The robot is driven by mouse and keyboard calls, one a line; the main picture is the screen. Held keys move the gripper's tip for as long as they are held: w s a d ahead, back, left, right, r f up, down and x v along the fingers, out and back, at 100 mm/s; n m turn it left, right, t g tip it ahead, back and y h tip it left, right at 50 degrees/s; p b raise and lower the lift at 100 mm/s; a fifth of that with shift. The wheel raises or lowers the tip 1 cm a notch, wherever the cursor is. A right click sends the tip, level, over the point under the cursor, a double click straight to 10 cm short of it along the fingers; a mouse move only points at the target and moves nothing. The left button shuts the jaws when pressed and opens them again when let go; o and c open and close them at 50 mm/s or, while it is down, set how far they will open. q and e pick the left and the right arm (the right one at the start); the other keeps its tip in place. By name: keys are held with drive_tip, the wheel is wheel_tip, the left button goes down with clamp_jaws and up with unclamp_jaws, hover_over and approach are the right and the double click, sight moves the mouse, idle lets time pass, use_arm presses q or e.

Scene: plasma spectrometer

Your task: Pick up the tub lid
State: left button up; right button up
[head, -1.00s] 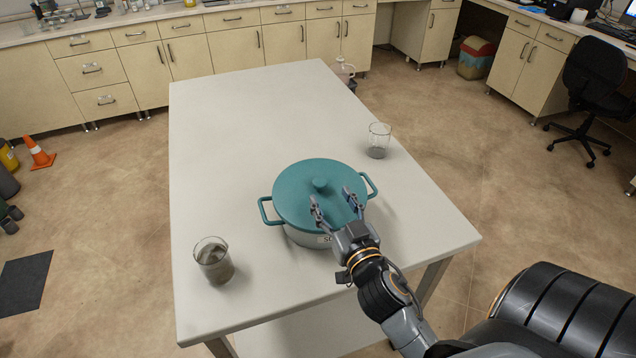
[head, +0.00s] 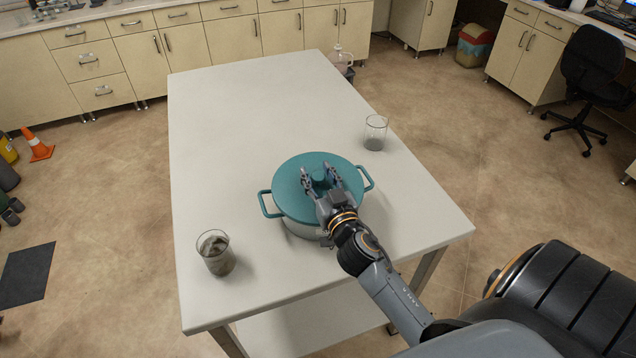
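The teal tub lid (head: 297,200) sits on a grey-white tub (head: 300,229) with teal side handles, near the front of the white table. The lid's round knob (head: 318,176) is at its middle, partly hidden by my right gripper. My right gripper (head: 319,175) is over the lid with its two fingers spread, one on each side of the knob. I cannot tell whether the fingers touch the knob. The lid looks level on the tub. My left gripper is not in view.
A glass beaker with dark contents (head: 216,253) stands left of the tub on the table (head: 240,110). Another beaker (head: 375,132) stands to the right, behind the tub. The table's back half is clear.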

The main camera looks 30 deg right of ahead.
clamp_jaws()
drive_tip(key=shift+r, duration=0.1)
